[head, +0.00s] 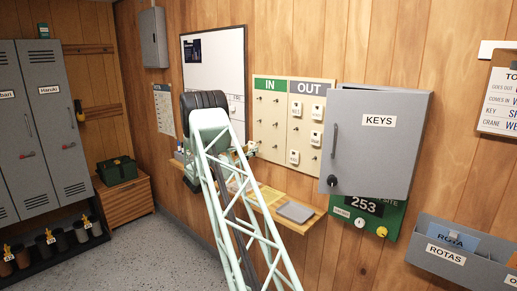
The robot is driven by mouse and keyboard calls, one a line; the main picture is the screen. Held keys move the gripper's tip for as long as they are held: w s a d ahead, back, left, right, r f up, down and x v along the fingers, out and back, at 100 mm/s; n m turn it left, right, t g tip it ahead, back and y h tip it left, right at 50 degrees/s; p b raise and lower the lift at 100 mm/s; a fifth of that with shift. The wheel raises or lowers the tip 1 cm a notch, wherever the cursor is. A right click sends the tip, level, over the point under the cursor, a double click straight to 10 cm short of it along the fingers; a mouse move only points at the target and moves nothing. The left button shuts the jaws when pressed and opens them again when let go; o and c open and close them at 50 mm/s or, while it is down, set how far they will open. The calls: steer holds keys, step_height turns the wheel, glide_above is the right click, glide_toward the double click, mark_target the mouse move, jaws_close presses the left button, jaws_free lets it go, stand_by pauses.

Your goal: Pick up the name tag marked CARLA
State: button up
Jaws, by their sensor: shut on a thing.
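The tag board (285,125) hangs on the wall with a green IN half and a grey OUT half. Several white name tags (315,138) hang on hooks in the OUT half; their lettering is too small to read, so I cannot tell which is CARLA. The IN half shows bare hooks. My gripper (250,149) is just left of the board's lower left corner, partly hidden behind my arm. It is shut on a small pale thing, which looks like a name tag, but I cannot read it.
A narrow shelf (272,208) below the board holds a grey flat item (295,212) and papers. The grey KEYS cabinet (375,140) juts out right of the board. A whiteboard (214,75) hangs to the left. A rota holder (460,255) is at lower right.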

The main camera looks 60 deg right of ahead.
steer(key=shift+v, duration=0.9)
steer(key=shift+r, duration=0.15)
steer(key=shift+a, duration=0.1)
